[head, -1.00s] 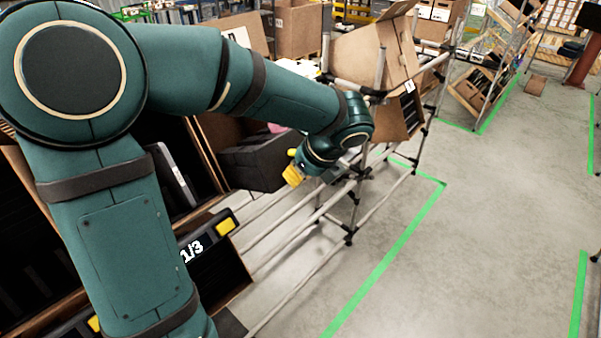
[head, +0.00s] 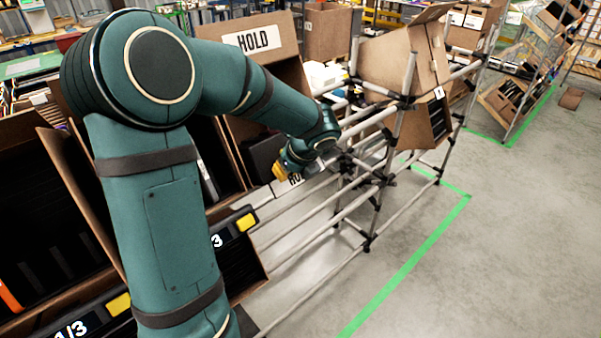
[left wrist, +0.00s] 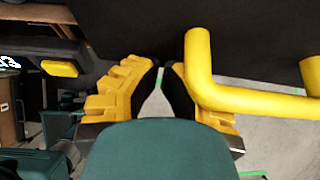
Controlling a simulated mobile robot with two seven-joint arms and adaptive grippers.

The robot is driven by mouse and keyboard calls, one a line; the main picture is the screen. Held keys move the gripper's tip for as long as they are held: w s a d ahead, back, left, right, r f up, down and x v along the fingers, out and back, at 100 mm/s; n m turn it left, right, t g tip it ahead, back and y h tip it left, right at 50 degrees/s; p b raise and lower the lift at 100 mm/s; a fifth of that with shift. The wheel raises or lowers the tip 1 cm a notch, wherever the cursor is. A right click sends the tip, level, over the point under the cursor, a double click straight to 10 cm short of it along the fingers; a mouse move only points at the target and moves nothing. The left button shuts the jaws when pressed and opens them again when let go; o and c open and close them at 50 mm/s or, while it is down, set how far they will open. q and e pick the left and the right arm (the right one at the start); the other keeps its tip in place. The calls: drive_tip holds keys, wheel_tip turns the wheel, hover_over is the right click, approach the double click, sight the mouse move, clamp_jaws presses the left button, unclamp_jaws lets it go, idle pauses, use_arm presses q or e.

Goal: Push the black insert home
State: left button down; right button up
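A black insert (head: 264,153) shows in the head view at the open front of a brown carton, partly hidden by my left forearm. My left gripper (head: 281,173) is beside its lower right edge, small and partly hidden by my wrist. In the left wrist view a large black surface (left wrist: 250,35), possibly the insert, carries a yellow bar handle (left wrist: 240,100). My left gripper (left wrist: 162,72) has yellow fingers with dark pads converging at the tips, with a pale gap lower down. The handle crosses in front of the right finger; contact cannot be told. My right gripper is not in view.
A carton with a HOLD label (head: 258,38) stands behind my forearm. Tilted cartons (head: 395,50) rest on a grey pipe rack (head: 370,200). Dark-filled cartons with yellow-marked fronts (head: 245,222) are at lower left. Open floor with green tape (head: 410,265) is at right.

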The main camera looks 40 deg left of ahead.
use_arm(q)
drive_tip(key=a, duration=0.1)
drive_tip(key=a+f, duration=0.1)
drive_tip(key=a, duration=0.1)
drive_tip(key=a+f, duration=0.1)
drive_tip(key=shift+w+a+f, duration=0.15)
drive_tip(key=shift+w+a, duration=0.05)
drive_tip(key=shift+a, duration=0.1)
drive_tip(key=shift+a+f, duration=0.1)
drive_tip(key=shift+a, duration=0.2)
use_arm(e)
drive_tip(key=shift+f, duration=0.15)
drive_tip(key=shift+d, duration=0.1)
